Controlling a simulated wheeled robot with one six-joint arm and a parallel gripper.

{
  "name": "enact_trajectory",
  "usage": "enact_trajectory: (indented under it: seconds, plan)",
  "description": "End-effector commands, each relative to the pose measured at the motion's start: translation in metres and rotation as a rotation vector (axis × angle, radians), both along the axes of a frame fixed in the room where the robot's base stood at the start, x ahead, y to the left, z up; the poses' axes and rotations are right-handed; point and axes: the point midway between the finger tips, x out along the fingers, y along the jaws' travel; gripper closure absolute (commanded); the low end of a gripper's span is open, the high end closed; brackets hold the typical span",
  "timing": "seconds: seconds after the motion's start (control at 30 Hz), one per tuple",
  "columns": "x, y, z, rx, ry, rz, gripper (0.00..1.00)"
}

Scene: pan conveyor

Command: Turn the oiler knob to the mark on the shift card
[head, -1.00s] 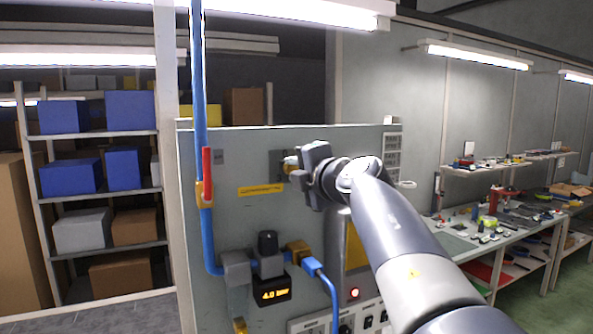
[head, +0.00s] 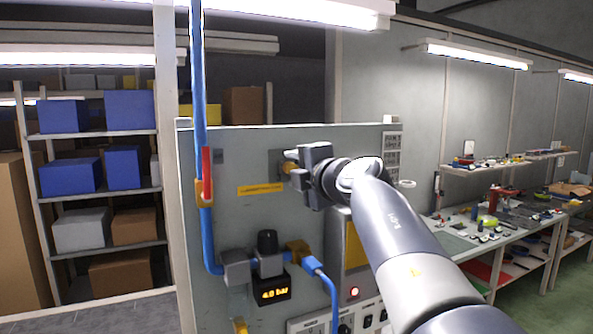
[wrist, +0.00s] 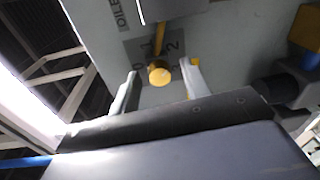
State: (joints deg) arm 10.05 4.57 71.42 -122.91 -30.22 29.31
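The yellow oiler knob (wrist: 160,72) sits on a grey dial plate (wrist: 142,47) with the digits 0, 1 and 2 in the wrist view. A narrow yellow strip reaches up from it between the 1 and 2; I cannot tell if it is the pointer. My gripper (wrist: 161,85) has one finger on each side of the knob, with visible gaps, so it looks open. In the head view my gripper (head: 290,163) is at the panel and mostly hides the knob. A white printed sheet (head: 392,152) at the panel's upper right may be the shift card; its print is unreadable.
The grey panel (head: 230,150) carries a yellow label (head: 260,190), a blue pipe with a red handle (head: 207,172), and a 4.0 bar display (head: 273,293) below. A blue hose (head: 325,283) hangs near it. A workbench (head: 480,230) stands right.

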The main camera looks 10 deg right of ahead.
Motion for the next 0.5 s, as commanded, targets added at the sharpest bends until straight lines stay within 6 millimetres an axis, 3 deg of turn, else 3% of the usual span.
enact_trajectory:
  seconds: [0.27,0.5]
  plan:
    - [-0.002,-0.001,0.001,0.000,-0.002,-0.001,0.55]
    - [-0.033,-0.009,0.002,-0.001,-0.005,-0.003,0.55]
